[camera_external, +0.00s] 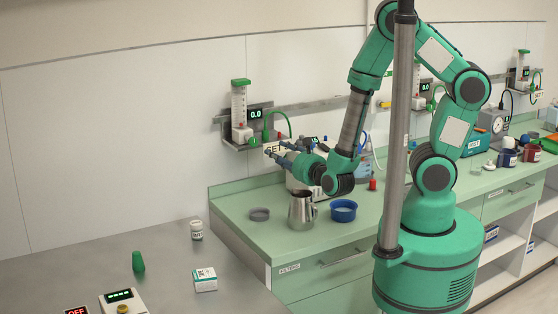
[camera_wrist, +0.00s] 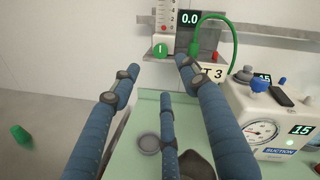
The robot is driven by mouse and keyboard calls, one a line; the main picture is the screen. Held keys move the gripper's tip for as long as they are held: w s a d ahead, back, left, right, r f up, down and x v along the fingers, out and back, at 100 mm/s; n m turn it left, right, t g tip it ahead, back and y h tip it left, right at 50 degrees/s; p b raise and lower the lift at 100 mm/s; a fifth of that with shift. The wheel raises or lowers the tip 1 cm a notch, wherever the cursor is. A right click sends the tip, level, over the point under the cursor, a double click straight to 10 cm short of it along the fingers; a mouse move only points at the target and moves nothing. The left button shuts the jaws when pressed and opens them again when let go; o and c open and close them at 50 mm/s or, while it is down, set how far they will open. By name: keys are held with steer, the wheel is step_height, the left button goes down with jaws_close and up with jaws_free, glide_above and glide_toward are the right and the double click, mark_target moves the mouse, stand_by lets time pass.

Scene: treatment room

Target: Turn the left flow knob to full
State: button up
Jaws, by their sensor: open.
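The left flow meter (camera_external: 239,105) stands on a wall rail with a green top, a clear scaled tube and a display (camera_external: 260,113) reading 0.0. Its green knob (camera_wrist: 160,50) with a white mark shows in the wrist view, below the tube; the mark looks about upright. The display also reads 0.0 there (camera_wrist: 189,18). My gripper (camera_wrist: 160,78) is open and empty, its blue fingers spread below and to both sides of the knob, apart from it in the picture. In the external view my gripper (camera_external: 271,154) is to the right of and slightly below the meter.
A green hose (camera_wrist: 228,35) arches right of the meter, above a sign. A suction unit (camera_wrist: 270,125) with a gauge stands at right. On the counter below are a steel jug (camera_external: 301,211), a blue bowl (camera_external: 344,211) and a grey dish (camera_external: 259,214). Two more meters are farther right.

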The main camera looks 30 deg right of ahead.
mark_target(254, 142)
steer(key=shift+w+a, duration=0.3)
steer(key=shift+w, duration=1.9)
steer(key=shift+w+a, duration=0.3)
steer(key=shift+w, duration=1.95)
steer(key=shift+w+a, duration=0.3)
steer(key=shift+w, duration=1.9)
steer(key=c, duration=1.1)
